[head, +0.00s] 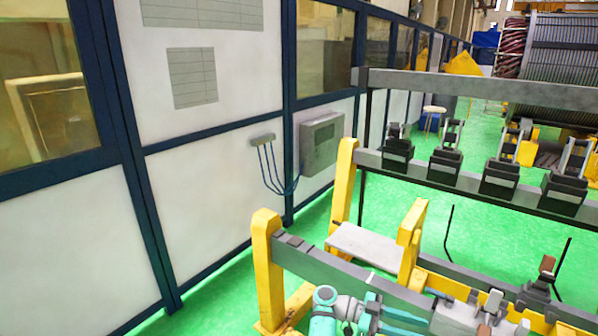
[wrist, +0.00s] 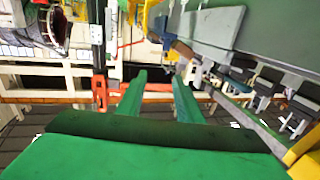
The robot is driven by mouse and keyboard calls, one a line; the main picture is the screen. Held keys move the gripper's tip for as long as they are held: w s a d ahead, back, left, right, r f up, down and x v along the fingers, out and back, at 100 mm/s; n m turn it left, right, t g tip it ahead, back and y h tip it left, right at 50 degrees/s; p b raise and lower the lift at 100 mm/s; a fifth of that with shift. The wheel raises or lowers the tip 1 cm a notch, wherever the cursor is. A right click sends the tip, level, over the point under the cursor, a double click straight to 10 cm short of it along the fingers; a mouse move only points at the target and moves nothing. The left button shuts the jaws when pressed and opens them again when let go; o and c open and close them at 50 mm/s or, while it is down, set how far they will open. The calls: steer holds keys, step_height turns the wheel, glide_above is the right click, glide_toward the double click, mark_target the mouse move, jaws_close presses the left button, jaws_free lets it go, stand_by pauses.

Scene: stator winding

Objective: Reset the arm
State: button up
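My arm (head: 335,308) shows at the bottom of the head view as teal and grey links beside a grey rail on yellow posts. Its far end is hard to make out there among the rail's fittings. In the wrist view, my gripper (wrist: 160,88) has two green fingers standing apart. No object shows held between them, only background. The wrist view is tilted, with the rail clamps at its right.
The grey front rail (head: 330,262) and its yellow post (head: 267,265) stand close to my arm. A second rail carries several black clamps (head: 445,163). A white panelled wall (head: 215,200) fills the left. Green floor (head: 215,300) lies between.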

step_height(320, 180, down, 15)
steer(key=s+n+t, duration=0.3)
steer(key=n+t, duration=0.2)
steer(key=n, duration=0.1)
steer(key=s+a+f+n+t+y, duration=0.4)
steer(key=s+a+f+n+t, duration=0.15)
steer(key=s+f, duration=0.35)
steer(key=s+a+f+n+t+y, duration=0.4)
steer(key=s+a+f+n, duration=0.25)
steer(key=f, duration=0.55)
steer(key=s+a+r+n+t+y, duration=0.2)
steer(key=s+a+r+y, duration=0.15)
steer(key=s+a, duration=0.35)
steer(key=s+a+r+n+t+y, duration=0.1)
steer(key=s+a+r+t+y, duration=0.15)
steer(key=s+a+r, duration=0.4)
steer(key=s+a+r+t+y, duration=0.1)
steer(key=s+r, duration=0.2)
steer(key=r, duration=0.4)
steer(key=s+a+r+n+t, duration=0.1)
steer(key=s+a+r, duration=0.1)
steer(key=s+r, duration=0.2)
steer(key=s+a+r+t+y, duration=0.1)
steer(key=s+a+r, duration=0.1)
steer(key=r, duration=0.7)
steer(key=shift+s+a+r+y, duration=0.2)
steer(key=shift+s+r+y, duration=0.15)
steer(key=shift+s, duration=0.45)
